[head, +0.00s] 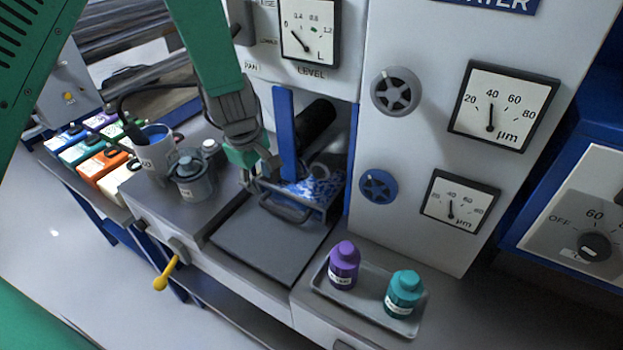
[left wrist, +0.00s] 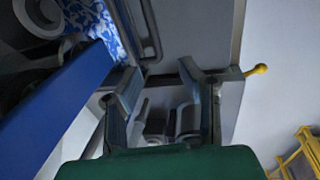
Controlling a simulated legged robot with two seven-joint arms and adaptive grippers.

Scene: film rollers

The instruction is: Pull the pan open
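The pan (head: 303,203) is a grey tray in the opening below the LEVEL gauge, with a blue-and-white patterned surface showing in it. Its dark loop handle (head: 285,213) sticks out over the grey front plate. In the left wrist view the handle (left wrist: 151,32) shows above the fingers, with the patterned surface (left wrist: 88,18) to its left. My left gripper (head: 249,178) is at the pan's left front corner, close to the handle. In the left wrist view its fingers (left wrist: 160,78) stand apart with nothing held between them; contact cannot be told. My right gripper is not in view.
A blue upright bar (head: 285,130) stands right beside my left gripper. Grey pots (head: 193,182) stand to the left. A yellow-knobbed lever (head: 165,275) juts from the front. A tray (head: 372,318) holds a purple bottle (head: 343,266) and a teal bottle (head: 403,294). The front plate (head: 265,245) is clear.

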